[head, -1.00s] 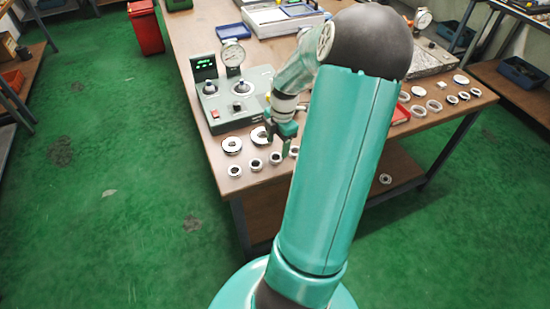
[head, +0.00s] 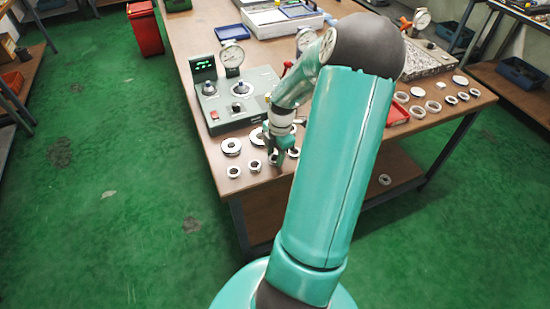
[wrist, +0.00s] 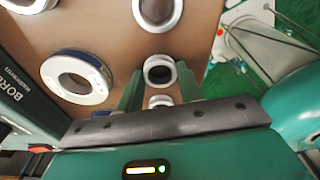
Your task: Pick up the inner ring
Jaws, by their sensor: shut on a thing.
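My gripper (head: 277,158) is down at the table's front part, among the row of small metal rings. In the wrist view its two green fingers (wrist: 158,74) stand on either side of a small bright ring with a dark bore, the inner ring (wrist: 148,64), and are shut on it. Its underside is hidden, so I cannot tell whether it touches the table. Another small ring (wrist: 160,99) shows just below it in the wrist view, partly hidden by my gripper's body.
A larger ring (wrist: 77,77) lies to the left in the wrist view. Small rings (head: 233,172) stand left of my gripper in the head view. A grey-green gauge box (head: 240,100) stands behind. A red tray (head: 397,114) and more rings (head: 433,106) lie to the right.

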